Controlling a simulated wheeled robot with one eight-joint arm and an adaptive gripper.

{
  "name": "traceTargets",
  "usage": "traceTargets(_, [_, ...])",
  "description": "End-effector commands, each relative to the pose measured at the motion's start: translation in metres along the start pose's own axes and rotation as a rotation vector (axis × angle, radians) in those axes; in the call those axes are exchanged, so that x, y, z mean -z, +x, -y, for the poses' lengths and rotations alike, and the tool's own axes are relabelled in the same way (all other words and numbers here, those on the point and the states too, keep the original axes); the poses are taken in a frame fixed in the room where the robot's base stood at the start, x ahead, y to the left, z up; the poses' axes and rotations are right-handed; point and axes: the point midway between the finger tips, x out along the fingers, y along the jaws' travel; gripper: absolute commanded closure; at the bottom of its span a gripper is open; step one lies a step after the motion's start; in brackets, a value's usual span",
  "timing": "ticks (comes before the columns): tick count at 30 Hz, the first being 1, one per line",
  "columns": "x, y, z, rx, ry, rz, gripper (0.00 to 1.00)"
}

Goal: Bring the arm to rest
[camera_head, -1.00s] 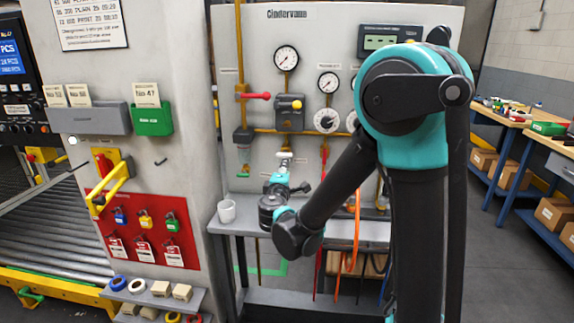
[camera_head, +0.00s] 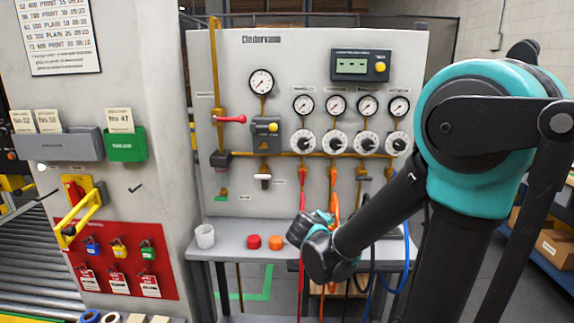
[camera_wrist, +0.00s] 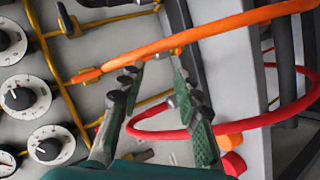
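My arm reaches from the right of the head view toward the gauge panel (camera_head: 300,60), elbow bent and forearm sloping down to the left. My gripper (camera_wrist: 157,68) shows in the wrist view with its two green-backed fingers apart and a gap between them. An orange hose (camera_wrist: 215,28) crosses by the fingertips, and a red hose (camera_wrist: 262,120) loops past the right finger; I cannot tell whether either touches. In the head view the fingers are mostly hidden behind my wrist, which is above the grey shelf (camera_head: 225,228).
A white cup (camera_head: 205,236), a red cap (camera_head: 254,242) and an orange cap (camera_head: 275,243) stand on the shelf, left of my wrist. Hoses hang from the panel behind my forearm. A red lockout board (camera_head: 115,262) is on the pillar at left. Floor shows at right.

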Motion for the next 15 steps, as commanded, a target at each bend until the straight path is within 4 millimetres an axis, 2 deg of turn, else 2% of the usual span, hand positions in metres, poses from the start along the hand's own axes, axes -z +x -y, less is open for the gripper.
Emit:
traceTargets(1, [-0.037,0.001,0.002,0.056,0.078,0.068,0.67])
traceTargets(3, [-0.079,-0.004,0.013,0.145,0.190,0.153,0.67])
traceTargets(6, [-0.130,-0.019,0.036,0.272,0.357,0.260,0.67])
traceTargets(10, [-0.175,-0.047,0.070,0.428,0.566,0.368,0.67])
traceTargets(12, [-0.188,-0.062,0.086,0.499,0.662,0.406,0.67])
traceTargets(15, [-0.197,-0.079,0.103,0.576,0.766,0.438,0.67])
